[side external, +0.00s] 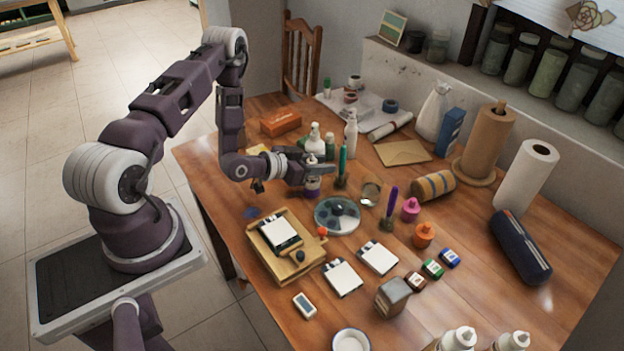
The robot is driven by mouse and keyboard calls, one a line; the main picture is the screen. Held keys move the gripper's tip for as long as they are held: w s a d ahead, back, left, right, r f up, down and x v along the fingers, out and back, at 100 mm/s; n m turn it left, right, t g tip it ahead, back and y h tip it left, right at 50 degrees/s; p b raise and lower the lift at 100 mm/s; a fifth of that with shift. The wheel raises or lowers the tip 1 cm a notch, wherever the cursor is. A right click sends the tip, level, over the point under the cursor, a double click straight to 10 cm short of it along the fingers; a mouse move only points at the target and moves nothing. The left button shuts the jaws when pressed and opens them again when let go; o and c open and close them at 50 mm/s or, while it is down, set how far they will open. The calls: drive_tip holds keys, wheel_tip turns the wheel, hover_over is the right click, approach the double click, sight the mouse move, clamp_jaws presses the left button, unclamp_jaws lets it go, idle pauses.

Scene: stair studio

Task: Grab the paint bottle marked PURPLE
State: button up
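My gripper (318,174) is over the table, left of the middle, with its fingers pointing right. A small bottle with a purple lower part (312,191) stands at the fingers, which hide part of it. I cannot tell whether the fingers touch it or are closed on it. No bottle label is readable at this size. A thin purple upright thing (388,205) stands further right, near a pink bottle (410,209) and an orange bottle (424,235).
A round palette (338,215) lies in front of my gripper, with a wooden box (285,262) to its left. White bottles (351,135) and a green upright thing (342,165) stand close behind and beside the fingers. A glass jar (371,190) is to the right.

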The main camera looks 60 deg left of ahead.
clamp_jaws()
